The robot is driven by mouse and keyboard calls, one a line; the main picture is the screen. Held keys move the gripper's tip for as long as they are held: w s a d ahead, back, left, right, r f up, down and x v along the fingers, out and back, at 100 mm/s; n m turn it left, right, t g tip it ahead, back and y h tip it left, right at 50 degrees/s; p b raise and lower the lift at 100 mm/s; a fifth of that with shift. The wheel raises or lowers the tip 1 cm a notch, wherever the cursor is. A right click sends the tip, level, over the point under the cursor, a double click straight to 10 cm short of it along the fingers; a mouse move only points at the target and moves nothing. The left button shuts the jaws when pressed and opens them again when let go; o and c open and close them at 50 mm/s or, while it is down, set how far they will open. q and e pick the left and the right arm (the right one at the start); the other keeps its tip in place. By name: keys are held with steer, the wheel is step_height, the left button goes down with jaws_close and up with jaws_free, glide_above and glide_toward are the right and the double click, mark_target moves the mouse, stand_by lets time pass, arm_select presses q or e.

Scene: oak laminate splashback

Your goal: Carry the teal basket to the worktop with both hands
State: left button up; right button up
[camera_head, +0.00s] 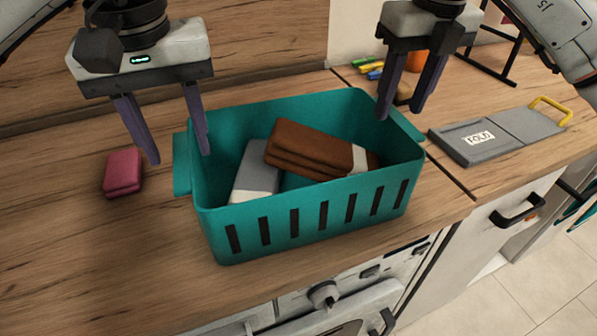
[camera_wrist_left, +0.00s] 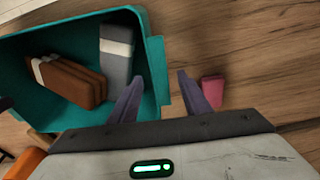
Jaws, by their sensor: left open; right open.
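The teal basket (camera_head: 313,212) stands upright on the wooden worktop (camera_head: 85,245), near its front edge. A brown folded bundle with a white band (camera_head: 310,148) and a grey bundle with a white band (camera_head: 256,172) lie inside it; both also show in the left wrist view. My left gripper (camera_head: 180,158) is open at the basket's left end, one finger on each side of the left wall in the picture. My right gripper (camera_head: 398,110) is open at the right end, near the right handle (camera_head: 405,122). I cannot tell whether either gripper touches the basket.
A small pink folded cloth (camera_head: 123,172) lies left of the basket. A grey folding board (camera_head: 495,135) with a yellow handle lies to the right, past a dark seam. Coloured pens (camera_head: 369,68) and an orange object lie behind. An oven front with knobs (camera_head: 323,295) is below.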

mark_target(182, 157)
arm_select(q)
steer(key=shift+w+a+f, duration=0.1)
steer(key=shift+w+f, duration=0.05)
steer(key=shift+f, duration=0.85)
steer(key=shift+w+f, duration=0.15)
steer(key=shift+f, duration=0.8)
arm_select(e)
steer(key=shift+w+f, duration=0.15)
steer(key=shift+f, duration=0.85)
steer(key=shift+w+f, duration=0.15)
steer(key=shift+f, duration=0.85)
arm_select(q)
steer(key=c, duration=1.1)
arm_select(e)
steer(key=c, duration=1.1)
arm_select(q)
jaws_close()
arm_select(e)
jaws_close()
steer(key=shift+a+r, duration=0.1)
steer(key=shift+r, duration=0.05)
